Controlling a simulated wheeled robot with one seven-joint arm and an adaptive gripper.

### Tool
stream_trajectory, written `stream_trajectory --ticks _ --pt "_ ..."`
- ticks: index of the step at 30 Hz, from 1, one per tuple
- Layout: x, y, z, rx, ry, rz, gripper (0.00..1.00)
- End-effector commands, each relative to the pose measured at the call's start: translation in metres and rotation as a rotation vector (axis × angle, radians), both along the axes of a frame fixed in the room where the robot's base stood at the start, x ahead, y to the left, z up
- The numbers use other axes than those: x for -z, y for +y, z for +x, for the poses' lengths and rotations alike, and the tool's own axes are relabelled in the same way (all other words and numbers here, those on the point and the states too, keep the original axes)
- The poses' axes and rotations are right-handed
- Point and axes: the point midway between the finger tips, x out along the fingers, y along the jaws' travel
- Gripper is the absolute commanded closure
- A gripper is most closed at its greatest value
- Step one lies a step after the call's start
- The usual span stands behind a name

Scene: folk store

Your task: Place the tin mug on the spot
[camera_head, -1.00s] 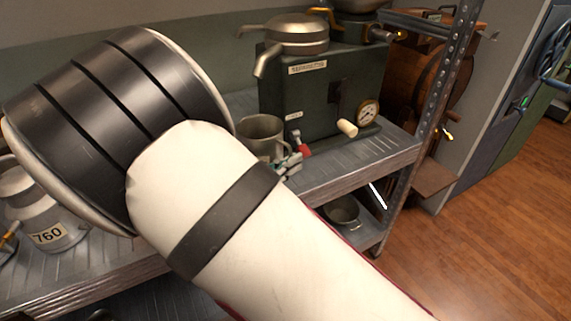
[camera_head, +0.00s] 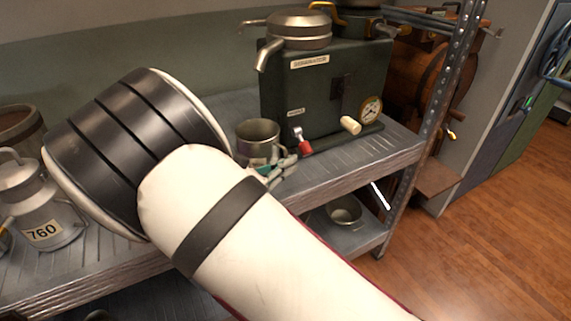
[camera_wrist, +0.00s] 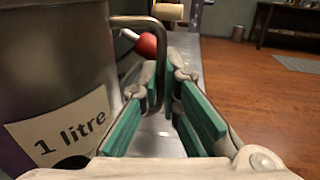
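The tin mug (camera_head: 256,133) stands upright on the metal shelf, left of the dark green separator, with its lower part partly hidden by my arm and gripper. In the wrist view the mug (camera_wrist: 55,60) fills the left side, with a "1 litre" label and its handle (camera_wrist: 160,60) on the right. In the head view my gripper (camera_head: 276,170) is partly hidden by my arm. No marked spot can be made out.
The separator (camera_head: 325,95), with a spout, gauge and red-tipped lever (camera_head: 304,147), stands right of the mug. A can labelled 760 (camera_head: 40,205) stands at the left. The shelf (camera_head: 390,150) is clear at its right front. A metal post (camera_head: 450,90) rises at the right end.

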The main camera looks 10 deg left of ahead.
Motion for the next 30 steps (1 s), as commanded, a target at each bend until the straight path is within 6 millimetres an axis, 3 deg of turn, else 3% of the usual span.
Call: stream_trajectory --ticks 1,3,16,30 --pt "0.001 0.0 0.0 0.0 0.0 0.0 0.91" --pt "0.001 0.0 0.0 0.0 0.0 0.0 0.75" --pt "-0.003 0.004 -0.003 -0.002 0.0 0.0 0.75" --pt "-0.003 0.065 -0.066 -0.001 0.0 0.0 0.75"
